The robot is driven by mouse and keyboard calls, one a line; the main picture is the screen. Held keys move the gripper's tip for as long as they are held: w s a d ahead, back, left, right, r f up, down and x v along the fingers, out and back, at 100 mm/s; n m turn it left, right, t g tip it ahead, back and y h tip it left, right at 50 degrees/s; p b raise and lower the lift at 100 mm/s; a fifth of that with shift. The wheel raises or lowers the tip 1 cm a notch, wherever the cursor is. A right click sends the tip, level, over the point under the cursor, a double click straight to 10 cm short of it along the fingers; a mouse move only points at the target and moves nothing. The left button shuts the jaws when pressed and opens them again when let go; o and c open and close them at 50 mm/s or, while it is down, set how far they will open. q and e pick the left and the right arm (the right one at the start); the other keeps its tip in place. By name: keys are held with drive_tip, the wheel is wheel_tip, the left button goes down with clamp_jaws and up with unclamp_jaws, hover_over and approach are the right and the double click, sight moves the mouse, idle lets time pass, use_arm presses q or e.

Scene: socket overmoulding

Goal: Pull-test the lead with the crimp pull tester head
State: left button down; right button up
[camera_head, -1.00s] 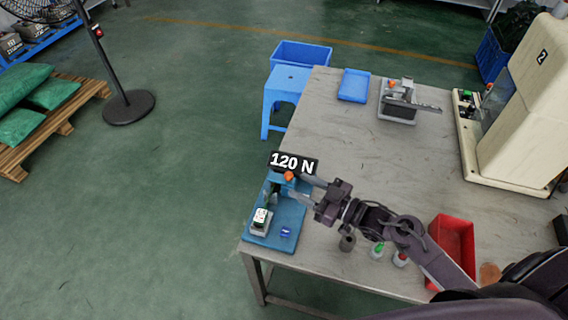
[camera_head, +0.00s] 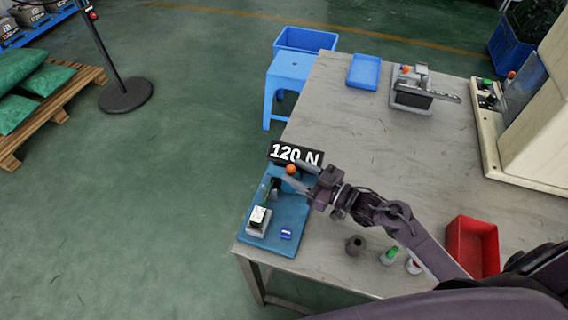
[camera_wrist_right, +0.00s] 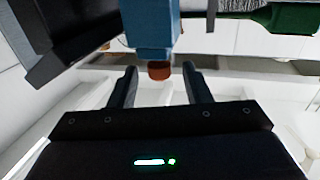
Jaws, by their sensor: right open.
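The blue crimp pull tester (camera_head: 292,212) stands at the near left corner of the table, with a black "120 N" display (camera_head: 296,154) at its back. Its head carries an orange knob (camera_head: 291,169); in the right wrist view the knob (camera_wrist_right: 159,71) hangs under a blue block (camera_wrist_right: 151,25). My right gripper (camera_head: 295,174) is open, its fingers on either side of the knob, with gaps visible in the wrist view (camera_wrist_right: 158,82). I cannot make out the lead. My left gripper is out of view.
A blue tray (camera_head: 364,72) and a grey device (camera_head: 412,91) are at the back; a cream machine (camera_head: 530,130) is right. Mid-table is clear.

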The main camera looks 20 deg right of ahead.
sight(287, 167)
drive_tip(key=shift+x, duration=2.3)
drive_tip(key=shift+c, duration=0.4)
clamp_jaws()
